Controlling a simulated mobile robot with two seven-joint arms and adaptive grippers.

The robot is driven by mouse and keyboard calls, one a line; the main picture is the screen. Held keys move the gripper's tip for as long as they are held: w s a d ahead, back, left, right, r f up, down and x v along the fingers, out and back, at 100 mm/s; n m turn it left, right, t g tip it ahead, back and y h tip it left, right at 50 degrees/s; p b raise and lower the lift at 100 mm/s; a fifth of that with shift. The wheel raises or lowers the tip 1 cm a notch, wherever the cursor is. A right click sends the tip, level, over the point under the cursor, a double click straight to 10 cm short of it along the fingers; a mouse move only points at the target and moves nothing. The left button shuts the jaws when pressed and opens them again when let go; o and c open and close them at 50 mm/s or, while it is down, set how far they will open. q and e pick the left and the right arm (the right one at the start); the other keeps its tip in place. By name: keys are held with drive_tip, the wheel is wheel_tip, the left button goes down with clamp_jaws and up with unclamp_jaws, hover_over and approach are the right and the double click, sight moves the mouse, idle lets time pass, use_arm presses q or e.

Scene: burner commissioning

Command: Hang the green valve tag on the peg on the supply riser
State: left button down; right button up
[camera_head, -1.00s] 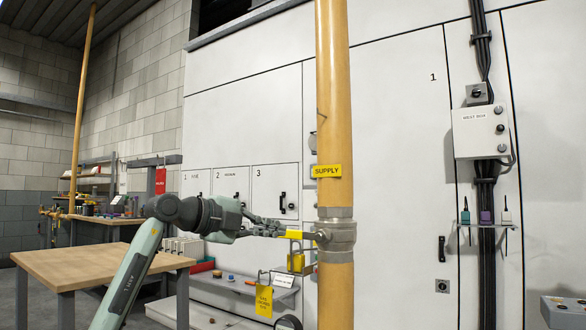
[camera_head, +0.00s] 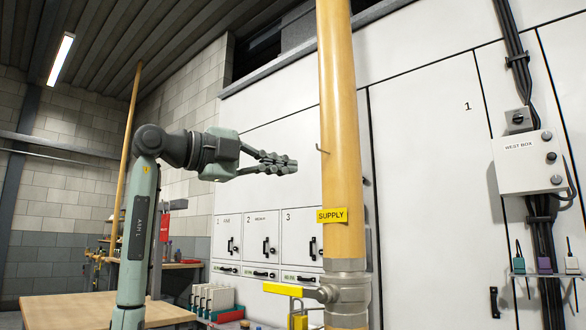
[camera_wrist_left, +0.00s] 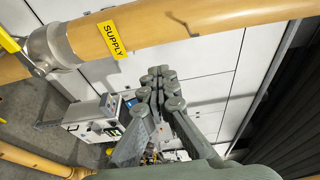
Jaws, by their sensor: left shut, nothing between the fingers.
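The supply riser (camera_head: 343,110) is a thick yellow vertical pipe with a yellow SUPPLY label (camera_head: 332,216). A small dark peg (camera_head: 321,149) sticks out of its left side above the label. It also shows in the left wrist view (camera_wrist_left: 192,38), with nothing visibly hanging on it. My left gripper (camera_head: 291,165) is shut and empty, left of the riser and slightly below the peg, apart from both. Its closed fingers (camera_wrist_left: 165,86) also show in the left wrist view. I cannot make out a green valve tag in any view. My right gripper is not in view.
A valve with a yellow handle (camera_head: 290,290) sits on the riser below the label, with a yellow padlock (camera_head: 298,321) under it. A wooden table (camera_head: 75,309) stands at lower left. White cabinet panels (camera_head: 420,150) stand behind.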

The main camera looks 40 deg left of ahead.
use_arm(q)
drive_tip(key=w, duration=0.3)
drive_tip(key=w+f, duration=0.1)
drive_tip(key=w, duration=0.2)
drive_tip(key=w+p, duration=0.1)
drive_tip(key=w, duration=0.2)
drive_tip(key=shift+w+d+f, duration=0.15)
drive_tip(key=shift+d+f, duration=0.1)
drive_tip(key=shift+d, duration=0.1)
drive_tip(key=shift+w+f, duration=0.1)
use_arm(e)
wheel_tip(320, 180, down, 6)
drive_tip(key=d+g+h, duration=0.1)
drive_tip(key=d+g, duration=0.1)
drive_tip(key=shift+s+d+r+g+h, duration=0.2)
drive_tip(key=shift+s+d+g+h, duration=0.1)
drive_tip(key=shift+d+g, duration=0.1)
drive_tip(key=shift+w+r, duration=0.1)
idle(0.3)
use_arm(q)
drive_tip(key=c, duration=0.7)
unclamp_jaws()
